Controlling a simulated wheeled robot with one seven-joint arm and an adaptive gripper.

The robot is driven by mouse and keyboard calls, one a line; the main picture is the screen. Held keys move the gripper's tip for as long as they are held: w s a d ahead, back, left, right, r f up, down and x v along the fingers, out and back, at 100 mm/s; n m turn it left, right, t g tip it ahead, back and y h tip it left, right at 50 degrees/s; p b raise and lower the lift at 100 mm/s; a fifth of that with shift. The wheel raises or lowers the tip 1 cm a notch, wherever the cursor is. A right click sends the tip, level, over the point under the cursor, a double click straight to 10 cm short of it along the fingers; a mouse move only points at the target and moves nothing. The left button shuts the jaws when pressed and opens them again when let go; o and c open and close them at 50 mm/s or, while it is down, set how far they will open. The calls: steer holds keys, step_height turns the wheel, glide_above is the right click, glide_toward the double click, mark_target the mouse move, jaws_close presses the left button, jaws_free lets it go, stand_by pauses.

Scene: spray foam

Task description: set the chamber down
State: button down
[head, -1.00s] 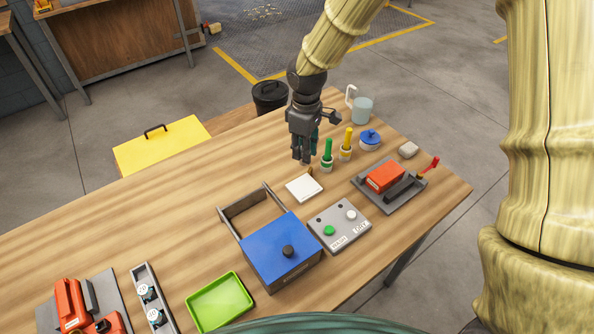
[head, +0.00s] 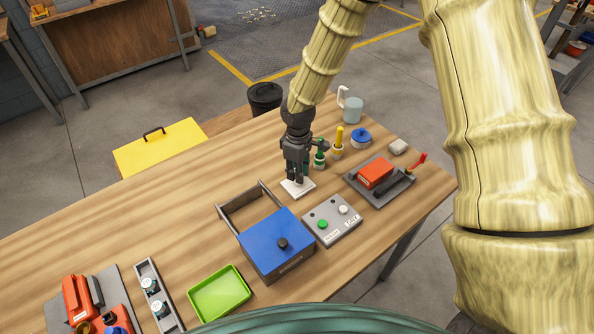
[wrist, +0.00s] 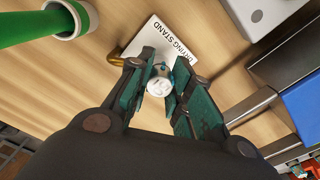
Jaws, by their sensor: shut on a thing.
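My gripper (head: 296,178) points down over the white plate lettered "DRYING STAND" (head: 309,187). In the wrist view the fingers (wrist: 160,78) are shut on a small pale round piece (wrist: 158,87), which I take to be the chamber. Its top faces the camera.
A green-handled tool (head: 319,158) and a yellow-handled tool (head: 338,140) stand close behind my gripper. A grey button box (head: 332,222) and a blue-lidded box (head: 277,245) are in front. A green tray (head: 219,294) lies front left. The table's left middle is clear.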

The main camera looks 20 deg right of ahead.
steer(key=shift+w+f, duration=0.35)
steer(key=shift+f, duration=0.25)
steer(key=shift+s+r, duration=0.2)
steer(key=shift+s, duration=0.05)
steer(key=shift+f, duration=0.25)
steer(key=c, duration=1.6)
jaws_free()
steer(key=shift+w, duration=0.1)
steer(key=shift+o, duration=0.2)
steer(key=shift+r, duration=0.25)
steer(key=shift+r, duration=0.25)
step_height(320, 180, up, 11)
steer(key=b, duration=0.3)
steer(key=shift+r+b, duration=0.2)
steer(key=shift+b, duration=0.15)
